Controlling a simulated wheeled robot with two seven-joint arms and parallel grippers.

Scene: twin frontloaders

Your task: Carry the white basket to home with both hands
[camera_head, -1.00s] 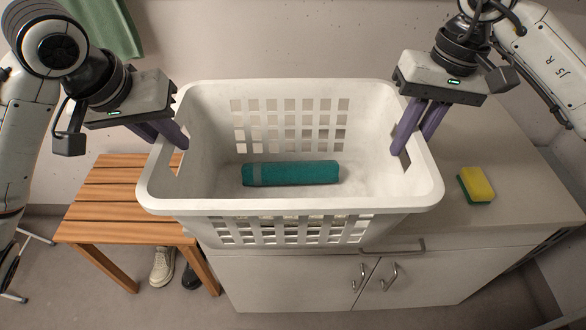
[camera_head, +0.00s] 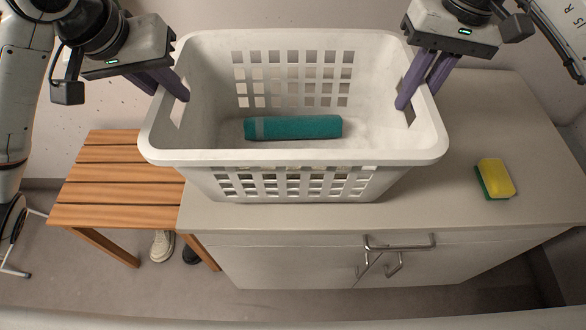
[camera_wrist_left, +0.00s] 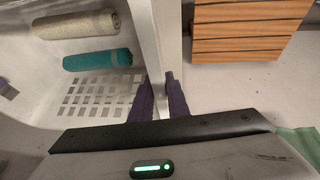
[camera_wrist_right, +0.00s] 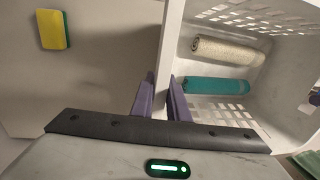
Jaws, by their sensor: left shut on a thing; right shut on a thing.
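The white basket (camera_head: 300,157) hangs between my two grippers in the head view, above or at the front of the cabinet top; whether it touches the top I cannot tell. My left gripper (camera_head: 180,97) is shut on its left side wall at the handle slot. My right gripper (camera_head: 402,106) is shut on its right side wall at the handle slot. Inside lies a rolled teal towel (camera_head: 293,127). The wrist views also show a rolled beige towel (camera_wrist_left: 76,25) beside it, hidden in the head view by the basket's front wall.
A cabinet (camera_head: 480,215) with a grey top and metal handles stands below the basket. A yellow and green sponge (camera_head: 495,179) lies on its right part. A slatted wooden bench (camera_head: 112,190) is at left, with shoes (camera_head: 162,245) beneath.

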